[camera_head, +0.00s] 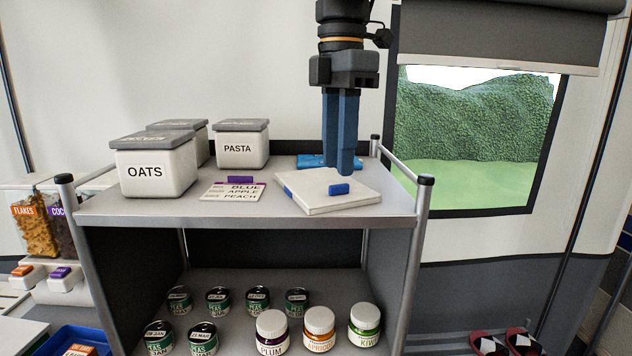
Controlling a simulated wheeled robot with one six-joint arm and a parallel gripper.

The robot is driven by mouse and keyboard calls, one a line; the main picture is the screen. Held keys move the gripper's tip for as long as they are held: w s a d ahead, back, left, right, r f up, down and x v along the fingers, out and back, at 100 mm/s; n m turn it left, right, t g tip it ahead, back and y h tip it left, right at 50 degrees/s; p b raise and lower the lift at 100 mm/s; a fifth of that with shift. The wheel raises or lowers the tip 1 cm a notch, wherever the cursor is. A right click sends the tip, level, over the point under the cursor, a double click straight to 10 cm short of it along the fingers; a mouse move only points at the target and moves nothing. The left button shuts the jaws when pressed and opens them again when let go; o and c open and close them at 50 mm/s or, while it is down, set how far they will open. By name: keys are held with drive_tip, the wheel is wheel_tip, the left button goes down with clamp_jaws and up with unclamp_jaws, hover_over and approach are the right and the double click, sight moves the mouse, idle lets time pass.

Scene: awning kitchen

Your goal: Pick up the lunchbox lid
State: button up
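A flat white square piece with blue tabs, which looks like the lunchbox lid (318,203), lies on the right part of the cart's top shelf (240,213). One blue tab is on its left edge and a blue block shows toward its front right. My gripper (341,171) points straight down with its blue fingers over the lid's back right part. The fingers overlap in this view, so their gap is hidden. I cannot tell whether the fingertips touch the lid. A flat blue item (312,161) lies behind the lid, partly hidden by the fingers.
Left on the top shelf stand the OATS box (155,165), the PASTA box (241,146) and another lidded box. A label card (229,192) lies left of the lid. Cart posts (422,200) rise at the right corners. Several cans and jars stand on the lower shelf (240,320).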

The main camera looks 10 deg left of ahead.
sight(323, 182)
drive_tip(key=shift+d+f+p, duration=0.1)
drive_tip(key=shift+f+p, duration=0.3)
drive_tip(key=shift+f, duration=1.4)
clamp_jaws()
